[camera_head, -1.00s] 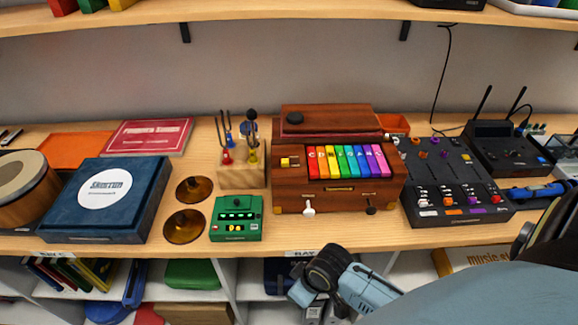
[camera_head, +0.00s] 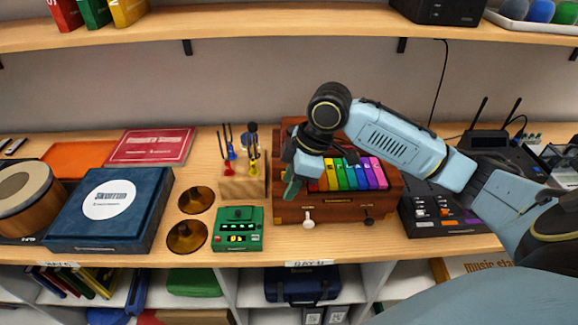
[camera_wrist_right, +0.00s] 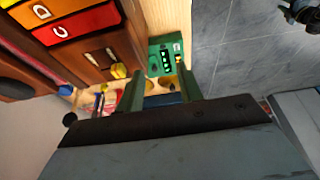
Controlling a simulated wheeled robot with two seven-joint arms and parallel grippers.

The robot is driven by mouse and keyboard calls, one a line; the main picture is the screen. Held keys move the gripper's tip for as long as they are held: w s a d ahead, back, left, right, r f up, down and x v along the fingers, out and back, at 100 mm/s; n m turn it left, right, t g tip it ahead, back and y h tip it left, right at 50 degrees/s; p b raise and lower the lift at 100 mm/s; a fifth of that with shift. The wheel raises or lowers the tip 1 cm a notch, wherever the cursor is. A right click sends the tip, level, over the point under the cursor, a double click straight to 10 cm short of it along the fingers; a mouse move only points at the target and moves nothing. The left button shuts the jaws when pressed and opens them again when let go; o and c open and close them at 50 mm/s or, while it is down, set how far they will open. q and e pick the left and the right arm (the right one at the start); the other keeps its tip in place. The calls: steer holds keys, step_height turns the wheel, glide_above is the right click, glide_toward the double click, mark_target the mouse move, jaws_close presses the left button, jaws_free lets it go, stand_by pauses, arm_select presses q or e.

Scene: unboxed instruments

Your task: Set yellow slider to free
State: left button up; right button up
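In the head view my right gripper (camera_head: 292,188) covers the slider. My right gripper's two green fingers (camera_wrist_right: 162,88) stand apart with nothing between them. In the right wrist view the slider is just left of the left finger, and contact cannot be told. Any label by the slot is not readable. My left gripper is not in view.
A green device (camera_head: 238,229) and two brass discs (camera_head: 187,237) lie left of the box. A wooden holder with thin tools (camera_head: 243,187) stands close beside the gripper. A dark mixer (camera_head: 433,212) is on the right. A shelf (camera_head: 290,22) runs above.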

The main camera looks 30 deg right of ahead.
steer(key=w+d+r, duration=0.3)
steer(key=d+r, duration=0.4)
steer(key=r, duration=0.3)
steer(key=x, duration=1.2)
steer(key=shift+a+f, duration=0.2)
steer(key=shift+a, duration=0.1)
jaws_close()
